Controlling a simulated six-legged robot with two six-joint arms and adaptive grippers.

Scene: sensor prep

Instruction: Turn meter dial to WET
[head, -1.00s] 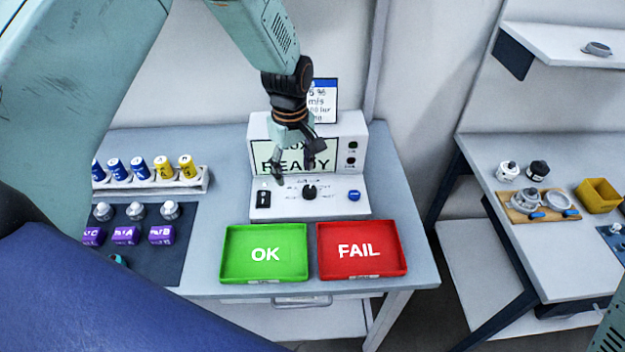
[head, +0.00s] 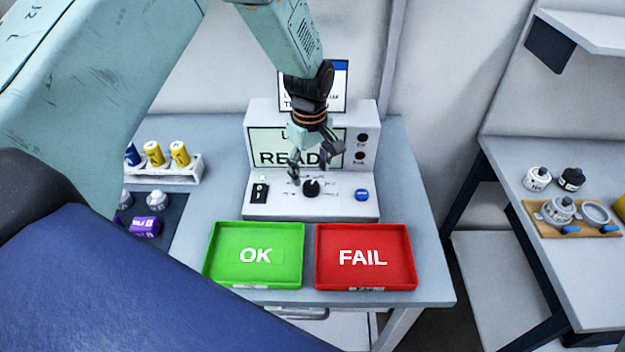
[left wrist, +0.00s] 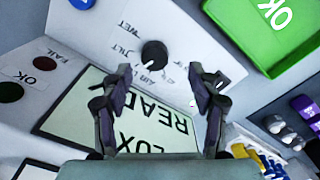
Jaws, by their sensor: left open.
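The meter (head: 255,112) is a white console with a screen reading READY. Its black round dial (head: 311,188) is on the sloping front panel, between a black switch and a blue button. In the left wrist view the dial (left wrist: 154,54) shows beyond my fingertips, with printed labels around it, WET (left wrist: 126,27) among them. My right gripper is out of view.
A green OK tray (head: 211,258) and a red FAIL tray (head: 409,262) lie in front of the meter. A white rack (head: 186,172) with batteries stands left. Another bench (head: 570,270) with parts is on the right, across a gap.

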